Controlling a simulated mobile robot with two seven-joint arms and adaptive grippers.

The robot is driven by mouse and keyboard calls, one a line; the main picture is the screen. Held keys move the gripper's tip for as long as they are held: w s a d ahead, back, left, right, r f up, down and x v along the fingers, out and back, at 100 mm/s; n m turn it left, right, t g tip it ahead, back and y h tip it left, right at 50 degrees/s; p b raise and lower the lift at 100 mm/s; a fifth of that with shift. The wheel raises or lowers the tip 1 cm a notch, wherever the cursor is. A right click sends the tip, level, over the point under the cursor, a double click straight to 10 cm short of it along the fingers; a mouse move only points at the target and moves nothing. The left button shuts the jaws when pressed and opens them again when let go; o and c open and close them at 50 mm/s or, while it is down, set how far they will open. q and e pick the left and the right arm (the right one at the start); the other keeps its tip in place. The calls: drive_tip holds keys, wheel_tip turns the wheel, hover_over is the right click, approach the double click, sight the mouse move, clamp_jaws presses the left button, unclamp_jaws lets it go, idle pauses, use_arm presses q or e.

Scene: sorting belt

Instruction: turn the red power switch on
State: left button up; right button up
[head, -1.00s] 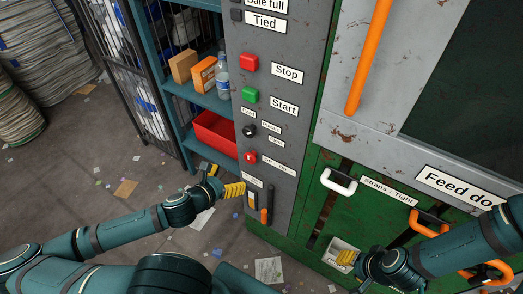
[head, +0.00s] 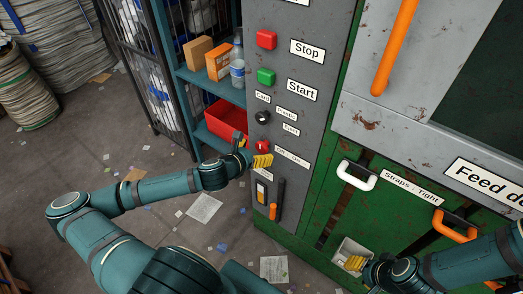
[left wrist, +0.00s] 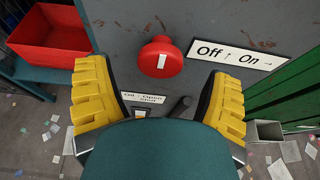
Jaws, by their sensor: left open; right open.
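The red power switch (head: 262,147) is a round red knob low on the grey control panel, beside a label reading Off and On. In the left wrist view the red switch (left wrist: 161,57) carries a white mark that stands nearly upright, in line with the arrow after Off. My left gripper (head: 252,152) is at the switch; in the left wrist view its yellow fingers (left wrist: 158,95) are spread wide, with the switch ahead between them and not gripped. My right gripper (head: 358,264) is open at the lower right, near a small grey box on the green machine.
The panel also holds a red Stop button (head: 267,40), a green Start button (head: 266,76), a black selector (head: 262,117) and an orange-tipped lever (head: 273,211) below. A red bin (head: 222,121) sits on the shelf to the left. A white handle (head: 356,176) projects from the green machine.

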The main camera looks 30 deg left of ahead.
sight(260, 149)
use_arm(q)
drive_tip(key=shift+b+x, duration=0.3)
drive_tip(key=shift+x, duration=1.35)
drive_tip(key=c, duration=1.2)
